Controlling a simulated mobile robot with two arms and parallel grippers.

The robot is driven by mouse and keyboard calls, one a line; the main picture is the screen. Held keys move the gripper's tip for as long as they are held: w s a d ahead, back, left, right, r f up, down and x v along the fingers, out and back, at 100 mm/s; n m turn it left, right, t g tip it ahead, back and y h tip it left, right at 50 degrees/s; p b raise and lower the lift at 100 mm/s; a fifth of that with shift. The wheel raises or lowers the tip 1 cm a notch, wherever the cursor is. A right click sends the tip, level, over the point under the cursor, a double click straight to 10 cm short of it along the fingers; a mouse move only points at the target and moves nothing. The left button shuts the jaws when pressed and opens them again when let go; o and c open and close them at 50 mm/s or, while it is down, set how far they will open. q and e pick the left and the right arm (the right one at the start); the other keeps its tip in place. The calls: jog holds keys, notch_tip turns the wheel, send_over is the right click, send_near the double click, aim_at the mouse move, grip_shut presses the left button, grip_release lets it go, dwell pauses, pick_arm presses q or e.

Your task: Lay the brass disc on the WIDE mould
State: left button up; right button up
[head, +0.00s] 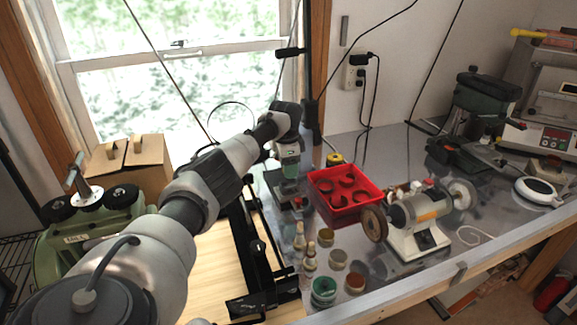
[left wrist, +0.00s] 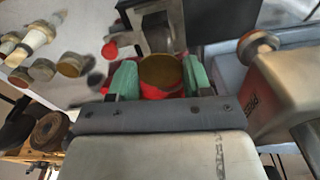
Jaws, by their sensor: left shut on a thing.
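My left gripper (left wrist: 160,78) has green fingers and is shut on the round brass disc (left wrist: 160,70), which sits between the fingertips. In the head view my left arm reaches in from the left, and its gripper (head: 288,168) points down near the back of the metal bench, left of the red bin. The disc cannot be made out there. Something red shows just under the disc in the left wrist view. I cannot tell which thing is the wide mould. My right gripper is not in view.
A red bin (head: 372,208) with several dark curved pieces stands right of my gripper. A bench grinder (head: 415,222) stands beside it. Small bottles (head: 300,236) and round tins (head: 338,258) stand in front. A small drill press (head: 478,105) stands back right.

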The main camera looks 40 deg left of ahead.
aim_at(288, 185)
pick_arm(q)
jog(key=shift+a+f+b, duration=0.1)
jog(key=shift+f+b, duration=0.3)
jog(key=shift+f, duration=0.2)
jog(key=shift+f+b, duration=0.9)
jog(key=shift+f, duration=0.55)
jog(key=shift+f, duration=0.4)
jog(key=o, duration=1)
